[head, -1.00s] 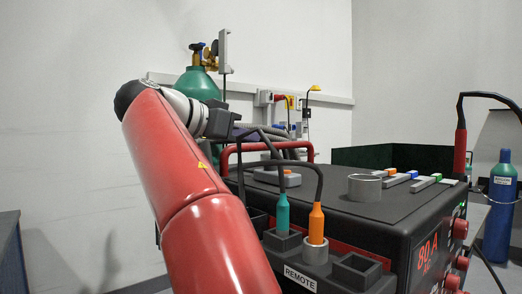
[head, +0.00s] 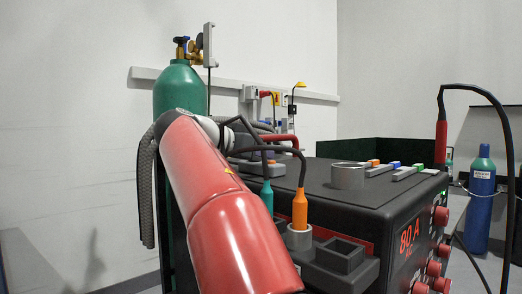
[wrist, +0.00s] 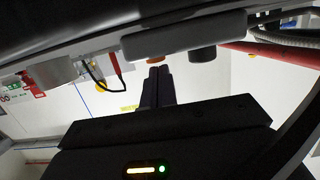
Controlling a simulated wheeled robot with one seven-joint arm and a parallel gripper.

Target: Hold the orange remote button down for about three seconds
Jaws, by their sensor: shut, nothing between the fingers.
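In the wrist view a grey remote body (wrist: 185,38) lies across the top. An orange round button (wrist: 154,60) and a black round knob (wrist: 203,54) stick out from it towards me. My gripper (wrist: 158,72) is shut and empty, its fingertips right at the orange button in the picture. I cannot tell whether they touch it or whether it is pressed in. In the head view my arm and the cables hide the remote and the fingers.
The black power box (head: 395,205) shows "80 A". An orange plug (head: 300,210) and a teal plug (head: 266,196) with black cables stand close by my arm. A grey ring (head: 348,176) sits on the box top. A green cylinder (head: 180,88) stands behind my arm.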

